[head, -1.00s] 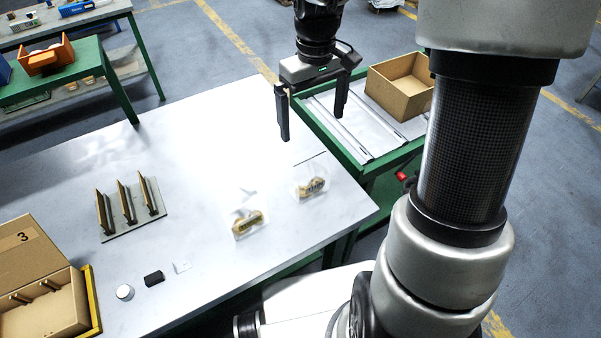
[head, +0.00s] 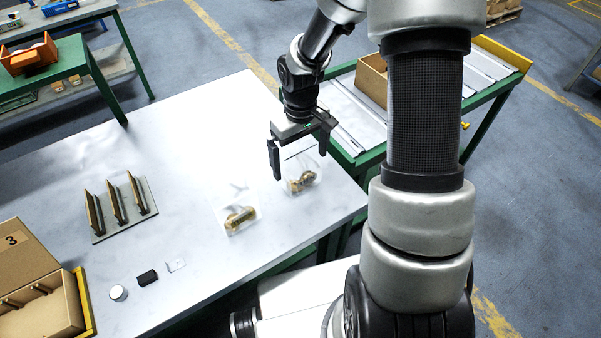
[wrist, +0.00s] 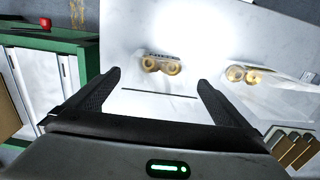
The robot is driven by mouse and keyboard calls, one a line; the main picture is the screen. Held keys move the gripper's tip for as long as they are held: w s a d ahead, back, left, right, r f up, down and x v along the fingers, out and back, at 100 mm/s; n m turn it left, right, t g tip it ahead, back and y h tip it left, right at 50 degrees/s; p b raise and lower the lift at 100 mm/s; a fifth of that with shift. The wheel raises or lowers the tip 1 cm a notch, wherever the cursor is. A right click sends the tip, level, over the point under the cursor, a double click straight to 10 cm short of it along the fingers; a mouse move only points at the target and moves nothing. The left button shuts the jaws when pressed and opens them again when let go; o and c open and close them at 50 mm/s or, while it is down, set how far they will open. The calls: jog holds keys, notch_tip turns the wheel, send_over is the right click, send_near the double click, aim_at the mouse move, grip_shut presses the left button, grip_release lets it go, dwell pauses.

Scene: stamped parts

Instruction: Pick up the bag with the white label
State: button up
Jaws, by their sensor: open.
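Two clear bags with brass-coloured parts lie on the white worktable (head: 190,150). The right bag (head: 302,182) is near the table's right end; the left bag (head: 239,218) is closer to the table's middle. In the wrist view the right bag (wrist: 161,65) shows ahead between the fingertips, and the left bag (wrist: 244,75) shows off to the right. I cannot make out clearly which bag has a white label. My gripper (head: 299,165) is open and empty, above and just beyond the right bag. Its spread fingers (wrist: 159,78) also show in the wrist view.
A rack with upright plates (head: 118,207) stands on the table's left part. A cardboard box (head: 35,280), a white round piece (head: 118,292), a black block (head: 147,278) and a white card (head: 177,265) lie near the front. A green-framed cart (head: 352,160) holding a carton (head: 371,80) adjoins the right end.

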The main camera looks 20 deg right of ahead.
notch_tip(320, 180, down, 2)
jog(key=shift+f, duration=0.1)
jog(key=c, duration=1.3)
